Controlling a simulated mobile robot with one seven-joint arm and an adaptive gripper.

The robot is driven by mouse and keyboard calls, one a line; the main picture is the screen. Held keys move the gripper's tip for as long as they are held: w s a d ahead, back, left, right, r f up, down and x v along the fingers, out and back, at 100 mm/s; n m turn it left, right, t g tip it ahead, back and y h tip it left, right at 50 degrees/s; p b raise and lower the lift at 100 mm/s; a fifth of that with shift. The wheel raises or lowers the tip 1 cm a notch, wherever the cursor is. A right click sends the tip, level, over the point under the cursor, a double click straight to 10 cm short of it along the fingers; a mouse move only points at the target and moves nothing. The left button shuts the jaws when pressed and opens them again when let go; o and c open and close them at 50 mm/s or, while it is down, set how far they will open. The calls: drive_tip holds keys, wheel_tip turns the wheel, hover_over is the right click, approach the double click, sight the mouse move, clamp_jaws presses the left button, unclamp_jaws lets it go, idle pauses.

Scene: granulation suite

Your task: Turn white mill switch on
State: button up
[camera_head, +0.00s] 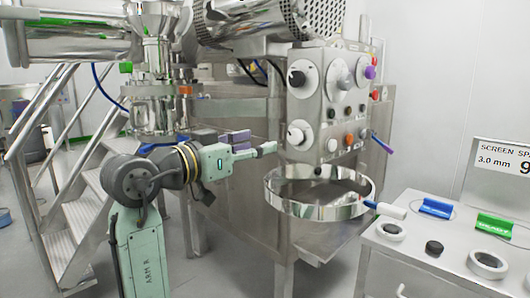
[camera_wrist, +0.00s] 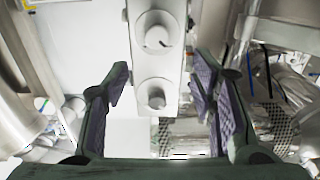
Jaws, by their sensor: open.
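A white knob (camera_head: 297,135) sits low on the left side of the grey control panel (camera_head: 325,110) in the head view. A second dial (camera_head: 302,78) with a white face and dark knob is above it. My gripper (camera_head: 254,146) is just left of the white knob, apart from it. In the wrist view my gripper (camera_wrist: 159,76) is open and empty, with purple-padded fingers on both sides. Two round white knobs, an upper one (camera_wrist: 157,33) and a lower one (camera_wrist: 155,94), show between and beyond the fingers. I cannot tell whether a finger touches either.
A steel ring (camera_head: 320,205) stands out below the panel. Purple, red and orange controls (camera_head: 371,72) line the panel's right side. A bench (camera_head: 430,260) with rings and blue and green pieces is at the right. Metal stairs (camera_head: 80,205) stand at the left.

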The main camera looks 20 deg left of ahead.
sight(293, 137)
drive_tip(key=p+x, duration=0.1)
drive_tip(key=x, duration=0.4)
drive_tip(key=p+x, duration=0.1)
drive_tip(key=x, duration=0.5)
drive_tip(key=shift+s+d+f, duration=0.1)
drive_tip(key=shift+d+f, duration=0.1)
drive_tip(key=shift+d, duration=0.05)
drive_tip(key=shift+c, duration=0.5)
drive_tip(key=c, duration=1)
drive_tip(key=shift+c, duration=0.2)
